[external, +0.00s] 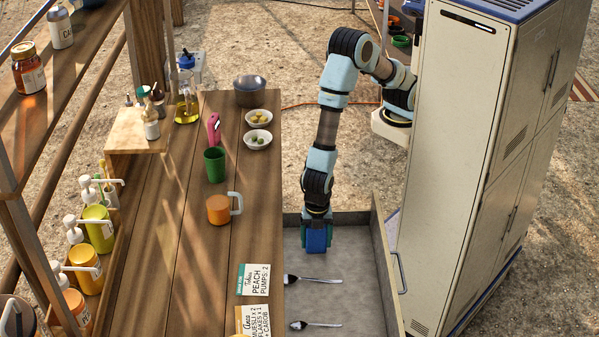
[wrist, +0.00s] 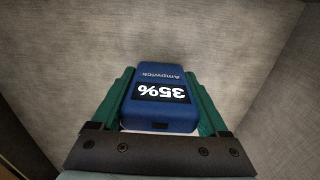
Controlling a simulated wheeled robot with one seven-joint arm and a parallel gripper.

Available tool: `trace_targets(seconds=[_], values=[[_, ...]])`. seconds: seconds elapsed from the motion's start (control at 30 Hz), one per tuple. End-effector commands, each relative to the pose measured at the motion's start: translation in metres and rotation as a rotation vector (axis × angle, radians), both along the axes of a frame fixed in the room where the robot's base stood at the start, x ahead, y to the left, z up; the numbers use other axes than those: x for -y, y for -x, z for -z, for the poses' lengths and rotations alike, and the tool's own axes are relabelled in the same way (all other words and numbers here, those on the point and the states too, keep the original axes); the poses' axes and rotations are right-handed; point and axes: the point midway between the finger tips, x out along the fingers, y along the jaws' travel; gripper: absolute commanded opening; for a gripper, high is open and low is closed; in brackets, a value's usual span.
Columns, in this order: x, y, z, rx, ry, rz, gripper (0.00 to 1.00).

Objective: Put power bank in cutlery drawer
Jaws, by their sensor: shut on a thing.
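My gripper (external: 316,236) is over the far part of the open cutlery drawer (external: 350,270), pointing down. It is shut on the blue power bank (wrist: 160,100), whose face shows a "35%" display. In the external view the power bank (external: 317,240) shows between the fingers, inside the drawer's outline. The grey drawer floor also shows in the wrist view (wrist: 225,50). I cannot tell whether the power bank touches the floor.
The wooden counter (external: 190,260) borders the drawer on the left, with an orange mug (external: 218,208), a green cup (external: 214,165) and label cards (external: 254,280). A tall white cabinet (external: 460,150) stands at the right. The drawer floor around the gripper is clear.

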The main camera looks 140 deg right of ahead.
Motion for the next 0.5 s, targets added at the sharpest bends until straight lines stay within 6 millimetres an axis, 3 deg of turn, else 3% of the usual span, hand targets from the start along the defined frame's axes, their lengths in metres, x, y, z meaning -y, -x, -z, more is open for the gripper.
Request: trace_targets(seconds=[0.33, 0.37, 0.5], values=[[-0.0002, -0.0004, 0.0038, 0.001, 0.000, 0.000, 0.07], [-0.0001, -0.0003, 0.0033, 0.001, -0.001, 0.000, 0.80], [-0.0001, -0.0001, 0.0028, 0.000, 0.000, 0.000, 0.95]])
